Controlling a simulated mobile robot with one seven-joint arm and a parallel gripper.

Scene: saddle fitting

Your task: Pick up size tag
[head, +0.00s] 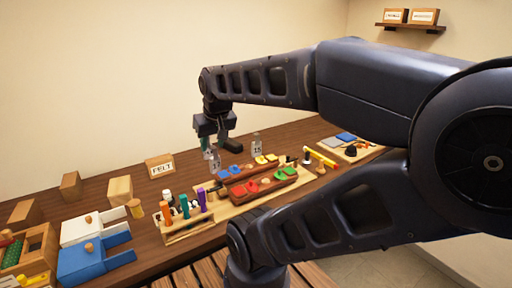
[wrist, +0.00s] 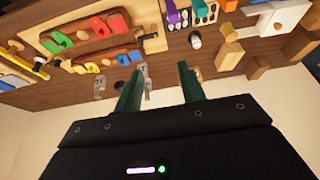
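Two small grey size tags stand upright on the wooden bench. One tag (head: 215,162) is just below my gripper (head: 213,152) in the head view; the other tag (head: 257,146) stands apart to its right. In the wrist view my gripper (wrist: 161,68) has its two green fingers spread, with a clear gap between them. The near tag (wrist: 147,80) shows close to the left finger, on the inner side, and partly behind it. The far tag (wrist: 100,87) is outside the fingers to the left. I cannot tell whether a finger touches the near tag.
A rack of coloured tools (head: 185,210) stands to the left. A FELT block (head: 160,166) is behind. A black object (head: 232,146) is beside the gripper.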

